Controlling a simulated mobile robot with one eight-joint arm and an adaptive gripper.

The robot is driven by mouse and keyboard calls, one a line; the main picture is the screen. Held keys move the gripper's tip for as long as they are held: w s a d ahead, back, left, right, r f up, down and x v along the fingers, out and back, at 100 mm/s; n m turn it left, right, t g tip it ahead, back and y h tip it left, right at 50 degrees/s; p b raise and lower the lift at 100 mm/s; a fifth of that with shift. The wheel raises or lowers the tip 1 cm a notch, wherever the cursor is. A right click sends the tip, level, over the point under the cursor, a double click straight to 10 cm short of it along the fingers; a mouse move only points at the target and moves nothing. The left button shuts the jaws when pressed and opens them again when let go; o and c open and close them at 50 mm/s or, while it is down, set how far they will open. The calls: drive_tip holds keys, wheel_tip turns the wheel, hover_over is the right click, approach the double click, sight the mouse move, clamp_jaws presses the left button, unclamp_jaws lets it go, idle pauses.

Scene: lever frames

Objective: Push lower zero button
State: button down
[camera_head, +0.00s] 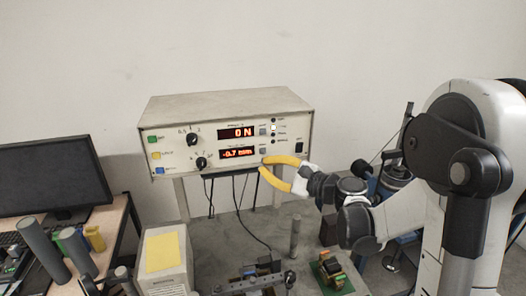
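The lower zero button (263,151) is a small grey square to the right of the lower red display (238,153) on the front of a beige instrument box (217,139). The lower display seems to read -0.7 mm. A matching upper button (263,132) sits beside the upper display (237,133), which reads 0 N. My gripper (262,165) has two yellow fingers, open with a small gap between the tips and nothing between them. Its upper fingertip is just below the lower button in this view. I cannot tell whether it touches the panel.
Two black knobs (192,139) are on the panel's left, with coloured buttons (155,155) at its left edge. A monitor (52,176) stands at left. Below are a box with a yellow label (163,252), an upright grey rod (296,236) and hanging cables (237,200).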

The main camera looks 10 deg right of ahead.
sight(253, 154)
drive_tip(key=shift+w, duration=2.1)
drive_tip(key=shift+w+b, duration=0.35)
drive_tip(key=shift+w, duration=0.05)
drive_tip(key=shift+w, duration=0.4)
drive_tip(key=shift+s, duration=0.2)
idle(0.5)
drive_tip(key=shift+s+b, duration=0.35)
drive_tip(key=shift+s, duration=0.3)
drive_tip(key=s, duration=0.5)
